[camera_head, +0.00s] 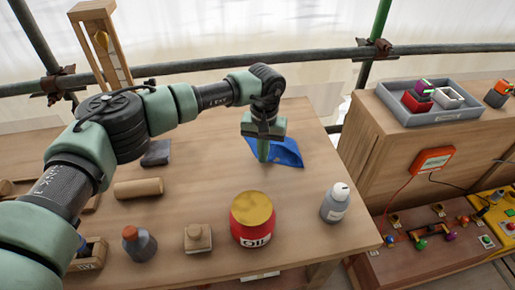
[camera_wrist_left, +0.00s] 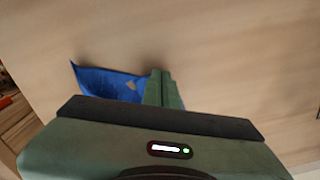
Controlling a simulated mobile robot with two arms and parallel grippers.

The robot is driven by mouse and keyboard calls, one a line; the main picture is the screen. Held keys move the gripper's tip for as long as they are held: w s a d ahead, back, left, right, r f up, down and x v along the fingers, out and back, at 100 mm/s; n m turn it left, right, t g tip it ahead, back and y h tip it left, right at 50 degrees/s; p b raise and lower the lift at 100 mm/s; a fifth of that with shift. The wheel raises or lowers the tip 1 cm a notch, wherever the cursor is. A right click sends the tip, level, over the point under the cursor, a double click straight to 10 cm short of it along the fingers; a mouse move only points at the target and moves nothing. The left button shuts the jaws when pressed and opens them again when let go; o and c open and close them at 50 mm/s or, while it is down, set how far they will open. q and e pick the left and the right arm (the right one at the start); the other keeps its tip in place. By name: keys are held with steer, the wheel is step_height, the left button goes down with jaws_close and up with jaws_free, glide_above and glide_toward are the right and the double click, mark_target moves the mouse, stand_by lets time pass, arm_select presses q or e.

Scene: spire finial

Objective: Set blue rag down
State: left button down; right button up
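The blue rag (camera_head: 286,153) is at the right part of the wooden table, creased, with its edges turned up. My left gripper (camera_head: 263,158) points down at it, its fingers together at the rag's near side. In the left wrist view the blue rag (camera_wrist_left: 105,84) spreads out left of the left gripper's closed fingertips (camera_wrist_left: 161,73) and meets them. The fingers look shut on its edge, though the pinched part is hidden. I cannot tell whether the rag fully rests on the table. My right gripper is not in view.
A red tin with a gold lid (camera_head: 252,220), a grey bottle (camera_head: 335,203), a wooden block (camera_head: 198,238) and a dark bottle (camera_head: 139,243) stand along the front. A grey tray (camera_head: 437,115) sits on the cabinet at right. Bare tabletop (camera_head: 300,190) lies around the rag.

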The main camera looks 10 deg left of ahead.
arm_select(q)
step_height(320, 180, up, 9)
steer(key=p, duration=0.3)
steer(key=shift+p, duration=0.35)
